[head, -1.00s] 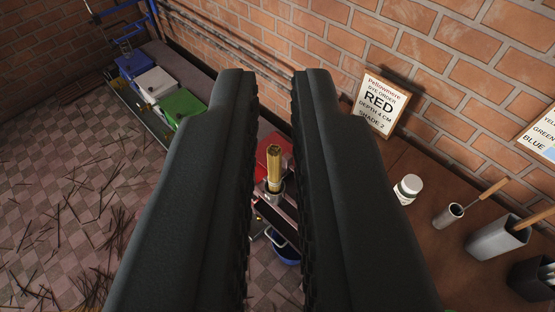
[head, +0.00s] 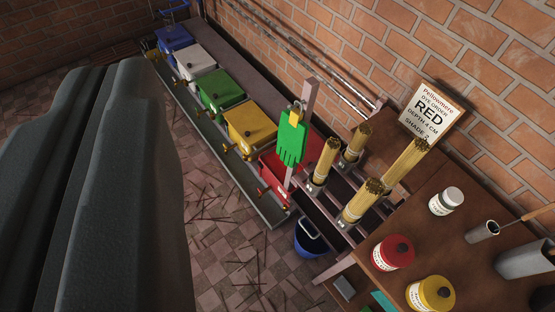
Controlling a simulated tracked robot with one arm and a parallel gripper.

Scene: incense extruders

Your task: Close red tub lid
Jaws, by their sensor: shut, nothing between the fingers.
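The red tub (head: 271,170) stands at the near end of a row of coloured tubs on a low bench along the brick wall. A green glove (head: 291,138) hanging on a post covers much of it. I cannot tell how its lid sits. My gripper (head: 112,68) is at the left of the picture, its dark fingers together with nothing between them. It is well to the left of the red tub and apart from it.
Yellow (head: 250,124), green (head: 221,90), white and blue tubs continue the row. Several incense bundles stand in a rack (head: 341,236) right of the red tub, near a blue bucket (head: 309,240). A table (head: 447,238) with jars is at right. Sticks litter the tiled floor.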

